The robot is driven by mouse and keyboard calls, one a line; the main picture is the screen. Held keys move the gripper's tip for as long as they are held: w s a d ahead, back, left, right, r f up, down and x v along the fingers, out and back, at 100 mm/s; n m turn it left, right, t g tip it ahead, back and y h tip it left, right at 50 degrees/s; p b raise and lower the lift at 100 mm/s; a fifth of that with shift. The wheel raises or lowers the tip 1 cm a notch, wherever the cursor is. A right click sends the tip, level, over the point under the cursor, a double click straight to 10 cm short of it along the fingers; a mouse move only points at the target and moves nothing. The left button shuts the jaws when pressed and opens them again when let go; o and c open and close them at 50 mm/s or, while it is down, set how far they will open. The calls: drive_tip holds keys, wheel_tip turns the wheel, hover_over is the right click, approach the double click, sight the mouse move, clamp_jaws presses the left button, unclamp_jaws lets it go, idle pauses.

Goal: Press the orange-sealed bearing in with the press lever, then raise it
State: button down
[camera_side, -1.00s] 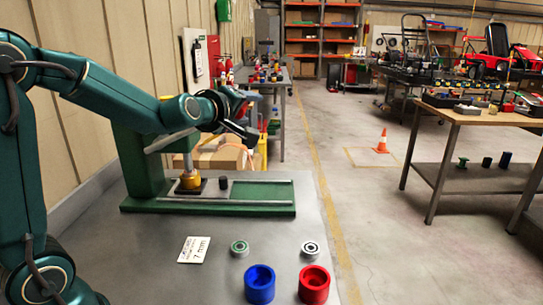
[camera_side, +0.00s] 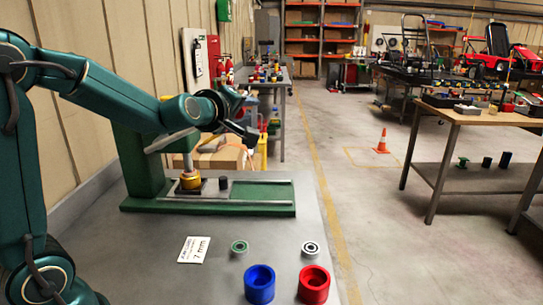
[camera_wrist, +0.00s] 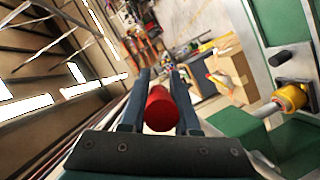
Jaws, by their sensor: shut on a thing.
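The green press (camera_side: 140,160) stands on the grey bench, its grey lever (camera_side: 172,141) running up toward my gripper (camera_side: 243,118). In the wrist view my gripper (camera_wrist: 160,88) is shut on the lever's red handle (camera_wrist: 160,108). A yellow housing (camera_side: 190,182) sits under the grey ram (camera_side: 188,161); it also shows in the wrist view (camera_wrist: 292,97). The ram tip is at or just above the housing; I cannot tell if they touch. I cannot make out an orange-sealed bearing. A green-ringed bearing (camera_side: 239,247) and a white-ringed bearing (camera_side: 310,248) lie on the bench.
A dark peg (camera_side: 223,183) stands on the press base beside the housing. A blue cup (camera_side: 259,284) and a red cup (camera_side: 314,284) stand at the bench front. A white card (camera_side: 194,249) reads 7 mm. A cardboard box (camera_side: 222,155) is behind the press.

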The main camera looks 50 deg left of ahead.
drive_tip(key=shift+f, duration=0.1)
idle(0.7)
wheel_tip(320, 180, down, 13)
drive_tip(key=d+m+g+y, duration=0.1)
drive_tip(key=m+g, duration=0.1)
drive_tip(key=m, duration=0.2)
drive_tip(key=shift+w+r+m+g, duration=0.2)
drive_tip(key=shift+w+m+g, duration=0.1)
drive_tip(key=shift+w, duration=0.15)
drive_tip(key=shift+f, duration=0.1)
drive_tip(key=c, duration=0.7)
unclamp_jaws()
drive_tip(key=shift+o, duration=0.2)
